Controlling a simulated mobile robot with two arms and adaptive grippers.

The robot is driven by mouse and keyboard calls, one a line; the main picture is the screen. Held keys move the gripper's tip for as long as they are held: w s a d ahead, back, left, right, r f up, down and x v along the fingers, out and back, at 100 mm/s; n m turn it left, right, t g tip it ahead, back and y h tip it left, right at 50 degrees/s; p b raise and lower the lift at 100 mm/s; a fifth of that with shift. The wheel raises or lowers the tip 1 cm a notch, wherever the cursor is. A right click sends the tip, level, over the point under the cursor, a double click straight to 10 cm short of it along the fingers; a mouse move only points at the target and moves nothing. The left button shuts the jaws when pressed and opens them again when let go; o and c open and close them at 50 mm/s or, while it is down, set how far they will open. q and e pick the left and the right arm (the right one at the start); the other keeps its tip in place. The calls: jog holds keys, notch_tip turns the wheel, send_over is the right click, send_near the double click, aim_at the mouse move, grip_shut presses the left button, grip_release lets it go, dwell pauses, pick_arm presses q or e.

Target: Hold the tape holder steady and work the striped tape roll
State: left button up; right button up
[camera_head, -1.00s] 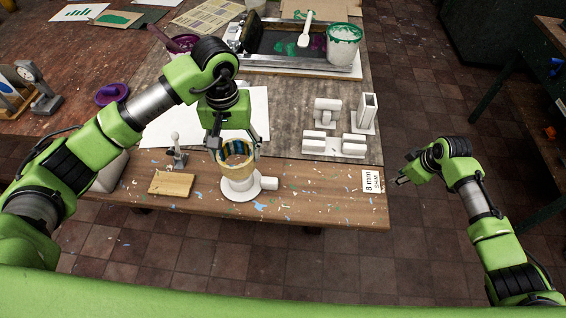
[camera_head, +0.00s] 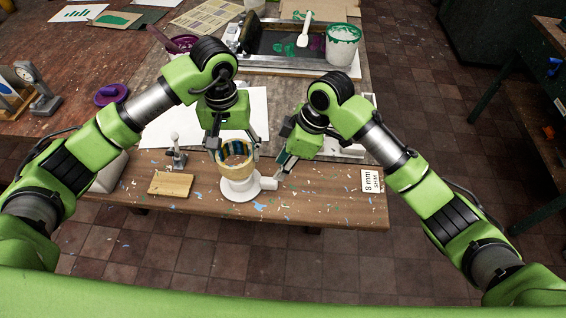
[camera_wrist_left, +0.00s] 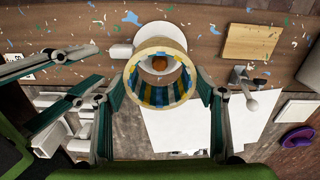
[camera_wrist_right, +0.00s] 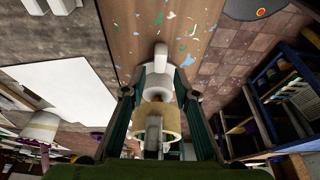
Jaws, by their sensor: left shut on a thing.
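The tape roll (camera_head: 236,158), a tan ring with blue and yellow stripes inside, is at the table's front edge. My left gripper (camera_head: 237,154) points down and is shut on it, one finger on each side. Below the roll is the white tape holder (camera_head: 240,188), with a round base and a stub on its right; I cannot tell whether the roll rests on it. My right gripper (camera_head: 281,172) is beside that stub. In the right wrist view its fingers are apart, with the white holder (camera_wrist_right: 159,80) showing between them, apparently not gripped.
A wooden block (camera_head: 171,184) and a small grey stand (camera_head: 177,152) are left of the holder. An 8 mm label (camera_head: 372,182) lies on the right. White fixtures are partly hidden behind my right arm. A tray with a white bucket (camera_head: 343,45) stands at the back.

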aim_at(272, 180)
jog(key=x, duration=0.7)
jog(key=shift+a+f, duration=0.2)
jog(key=shift+f, duration=0.15)
grip_shut()
jog(key=shift+f, duration=0.1)
dwell(0.8)
jog(key=shift+o, duration=0.8)
grip_release()
jog(key=c, duration=0.9)
grip_shut()
